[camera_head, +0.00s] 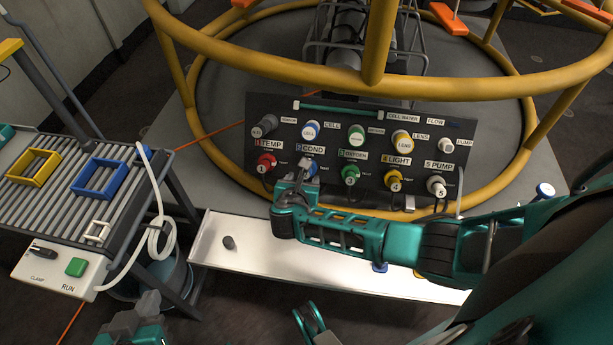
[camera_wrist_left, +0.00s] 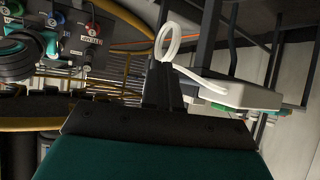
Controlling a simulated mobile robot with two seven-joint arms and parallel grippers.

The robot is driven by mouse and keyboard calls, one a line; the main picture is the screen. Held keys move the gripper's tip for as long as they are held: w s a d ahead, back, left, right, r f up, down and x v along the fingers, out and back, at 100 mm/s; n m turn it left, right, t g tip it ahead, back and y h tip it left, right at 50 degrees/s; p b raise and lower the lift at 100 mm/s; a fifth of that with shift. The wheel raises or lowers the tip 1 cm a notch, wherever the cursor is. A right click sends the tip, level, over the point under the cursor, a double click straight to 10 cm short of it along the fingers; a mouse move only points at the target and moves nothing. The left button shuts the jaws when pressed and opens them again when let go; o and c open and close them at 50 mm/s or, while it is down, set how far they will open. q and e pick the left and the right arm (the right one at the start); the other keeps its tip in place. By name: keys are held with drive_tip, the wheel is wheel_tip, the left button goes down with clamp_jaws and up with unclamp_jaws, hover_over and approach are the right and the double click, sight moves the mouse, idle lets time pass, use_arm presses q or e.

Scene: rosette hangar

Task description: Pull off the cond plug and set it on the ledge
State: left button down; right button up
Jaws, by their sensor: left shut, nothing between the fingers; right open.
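The cond plug (camera_head: 309,166), white and blue, sits at the socket labelled 2 COND on the dark panel (camera_head: 400,175). My right gripper (camera_head: 303,184) is open at this plug and partly hides it. I cannot tell whether its fingers touch the plug. The ledge (camera_head: 215,254) is a bright metal shelf below the panel. My left gripper (camera_head: 148,301) is low at the bottom left of the head view, shut and empty; its dark fingers also show in the left wrist view (camera_wrist_left: 162,85).
Red, green, yellow and white plugs sit beside the cond plug. A small dark cylinder (camera_head: 229,242) stands on the ledge's left part. A roller table (camera_head: 60,205) with a coiled white hose (camera_head: 160,240) is at left. Yellow rings (camera_head: 270,62) surround the panel. The ledge's left half is mostly clear.

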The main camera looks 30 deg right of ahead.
use_arm(q)
drive_tip(key=shift+w+d+f+h+b, duration=0.2)
drive_tip(key=shift+d+f+b, duration=0.2)
drive_tip(key=shift+b, duration=0.4)
drive_tip(key=shift+w+d+f+h+b, duration=0.15)
drive_tip(key=shift+d+f+b, duration=0.15)
drive_tip(key=shift+f+b, duration=0.35)
use_arm(e)
drive_tip(key=shift+x, duration=2.95)
use_arm(q)
drive_tip(key=shift+a+r, duration=0.15)
drive_tip(key=shift+r, duration=0.15)
drive_tip(key=shift+r+p, duration=0.2)
drive_tip(key=shift+p, duration=0.1)
use_arm(e)
drive_tip(key=shift+c, duration=0.2)
clamp_jaws()
use_arm(q)
drive_tip(key=shift+r, duration=0.1)
use_arm(e)
drive_tip(key=shift+s+a, duration=0.1)
